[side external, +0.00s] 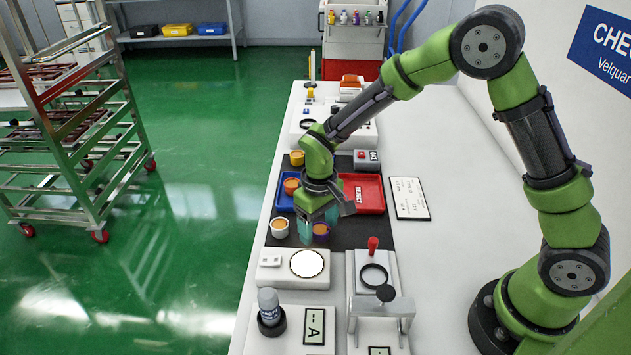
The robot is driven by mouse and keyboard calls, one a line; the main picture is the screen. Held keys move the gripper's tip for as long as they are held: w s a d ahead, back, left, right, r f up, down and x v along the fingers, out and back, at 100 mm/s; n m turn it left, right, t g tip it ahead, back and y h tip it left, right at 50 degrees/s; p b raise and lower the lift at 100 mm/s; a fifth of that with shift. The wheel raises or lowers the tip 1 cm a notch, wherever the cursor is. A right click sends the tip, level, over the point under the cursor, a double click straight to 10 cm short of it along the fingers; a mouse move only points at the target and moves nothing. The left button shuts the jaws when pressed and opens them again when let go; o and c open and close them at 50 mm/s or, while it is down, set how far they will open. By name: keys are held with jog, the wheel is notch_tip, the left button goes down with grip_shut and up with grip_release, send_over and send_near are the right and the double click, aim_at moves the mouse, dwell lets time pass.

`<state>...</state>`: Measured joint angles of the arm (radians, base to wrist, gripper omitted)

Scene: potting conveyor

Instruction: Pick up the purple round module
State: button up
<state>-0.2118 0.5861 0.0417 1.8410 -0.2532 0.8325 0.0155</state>
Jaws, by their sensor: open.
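The purple round module (321,232) has an orange top and stands on the dark mat (350,238). My gripper (318,221) points down right at it and is open. One teal finger is at the module's left and the other is behind it towards the right. I cannot tell whether the fingers are around the module or just above and behind it, or whether they touch it. Part of its top is close to the fingers.
A white round module (279,229) stands close at the left. A blue tray (282,201) holds another orange-topped module (291,187); a yellow one (297,158) is behind. A red tray (372,207) lies right. A white plate fixture (270,276) and a red-knobbed fixture (373,245) stand in front.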

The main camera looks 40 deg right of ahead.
jog(key=shift+f, duration=0.35)
jog(key=c, duration=1.1)
jog(key=shift+r, duration=0.15)
